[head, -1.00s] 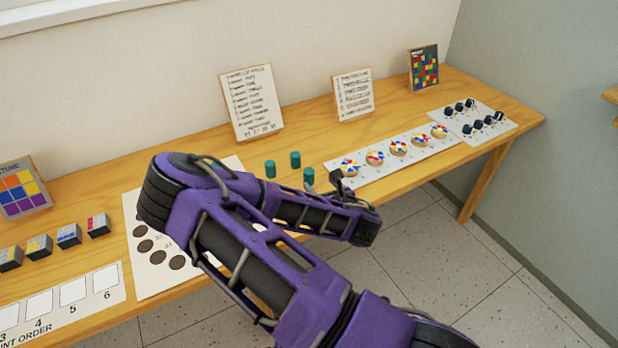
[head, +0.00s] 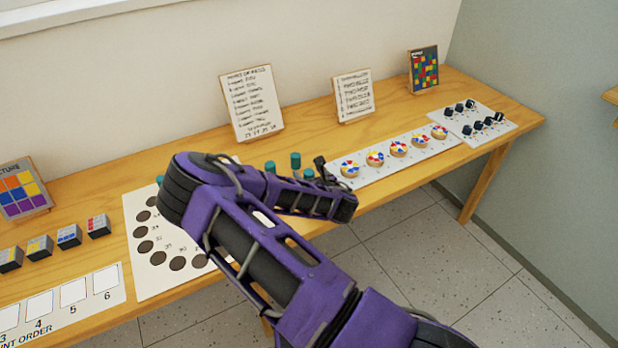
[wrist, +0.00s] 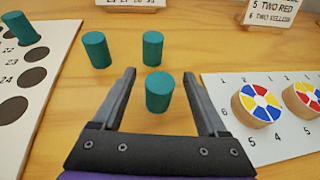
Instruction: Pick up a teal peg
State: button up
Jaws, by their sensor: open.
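My gripper (wrist: 159,75) is open in the wrist view, its two dark fingers pointing away from me. The nearest teal peg (wrist: 159,95) stands upright between the fingers in the picture, with a gap on each side; its height relative to the fingers is hard to tell. Two more teal pegs, one left (wrist: 97,50) and one right (wrist: 153,48), stand beyond the fingertips. Another teal peg (wrist: 20,28) stands on the white board with dark circles. In the head view my arm partly hides the loose pegs, such as this one (head: 296,161).
The white numbered board (head: 135,215) lies left of the pegs. A white strip (head: 385,163) with colour-wheel discs (wrist: 257,104) lies close on the right. Upright cards (head: 252,102) stand at the back of the wooden table (head: 200,120). Bare wood surrounds the loose pegs.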

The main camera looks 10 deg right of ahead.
grip_shut()
jog(key=shift+r, duration=0.1)
